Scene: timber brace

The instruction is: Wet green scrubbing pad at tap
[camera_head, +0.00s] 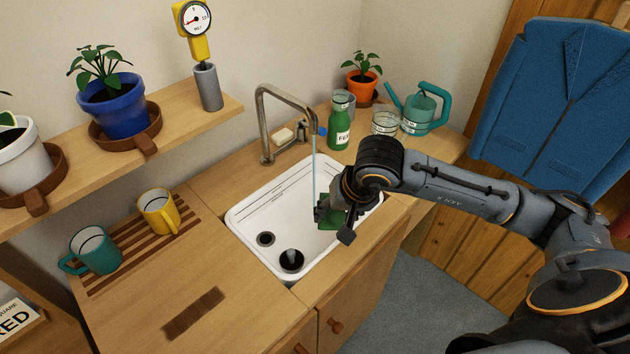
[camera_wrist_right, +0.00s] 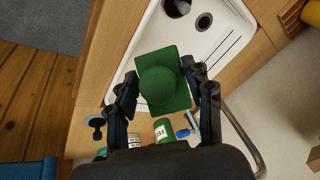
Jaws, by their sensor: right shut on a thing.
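My right gripper (camera_head: 338,211) is over the right part of the white sink (camera_head: 250,217), shut on the green scrubbing pad (camera_head: 324,214). In the right wrist view the pad (camera_wrist_right: 178,60) is a square with a round knob, held between the two fingers (camera_wrist_right: 165,90). The metal tap (camera_head: 264,120) arches over the sink from the back. A thin blue stream of water (camera_head: 314,165) falls from its spout down to the pad or just beside it; I cannot tell exactly which. My left gripper is not in view.
A yellow mug (camera_head: 157,211) and teal mug (camera_head: 95,251) stand on the left slatted area. A shelf (camera_head: 190,128) overhangs the left.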

